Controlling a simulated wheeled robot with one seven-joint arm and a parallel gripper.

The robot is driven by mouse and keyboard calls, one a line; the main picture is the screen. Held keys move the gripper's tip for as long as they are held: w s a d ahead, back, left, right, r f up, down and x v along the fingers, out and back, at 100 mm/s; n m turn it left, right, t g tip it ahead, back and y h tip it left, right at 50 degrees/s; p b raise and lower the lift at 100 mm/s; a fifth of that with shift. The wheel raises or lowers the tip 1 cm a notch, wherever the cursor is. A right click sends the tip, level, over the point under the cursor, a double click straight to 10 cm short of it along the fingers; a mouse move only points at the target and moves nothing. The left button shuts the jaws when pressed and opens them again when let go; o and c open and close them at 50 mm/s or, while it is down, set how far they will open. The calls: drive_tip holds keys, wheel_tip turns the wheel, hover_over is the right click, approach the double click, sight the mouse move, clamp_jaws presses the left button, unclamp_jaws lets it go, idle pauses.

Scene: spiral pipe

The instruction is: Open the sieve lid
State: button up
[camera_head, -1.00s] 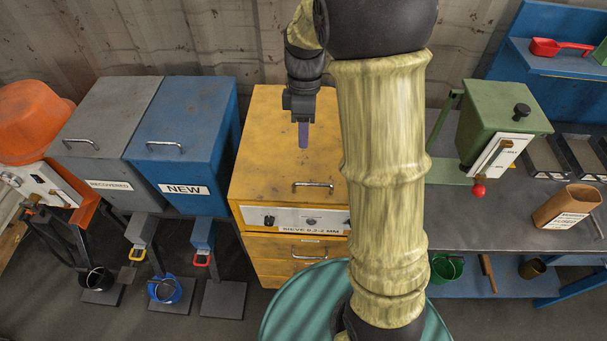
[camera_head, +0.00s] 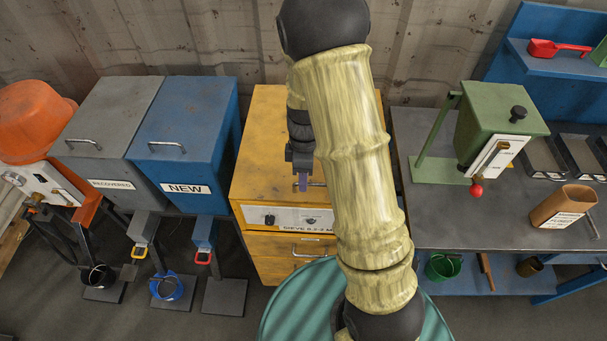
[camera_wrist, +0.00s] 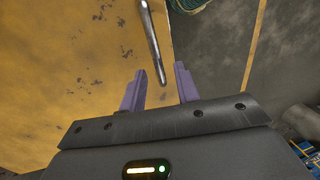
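The yellow sieve cabinet (camera_head: 265,130) has a flat top lid with a metal bar handle (camera_head: 317,184) near its front edge. The lid lies flat. My gripper (camera_head: 303,183) points down at the left part of the handle in the head view. In the wrist view my gripper (camera_wrist: 158,82) is open, with its two purple fingers apart. The handle (camera_wrist: 153,42) runs up the picture there, its near end between the fingers, with a gap on each side. I cannot tell whether the fingertips are level with the bar. My arm hides the right part of the lid.
Grey RECOVERED bin (camera_head: 108,120) and blue NEW bin (camera_head: 185,135) stand left of the sieve. A grey workbench (camera_head: 450,220) with a green hopper (camera_head: 495,130) is on the right. A teal drum (camera_head: 290,300) stands in front.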

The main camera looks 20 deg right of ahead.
drive_tip(key=shift+c, duration=0.2)
clamp_jaws()
drive_tip(key=shift+r, duration=0.15)
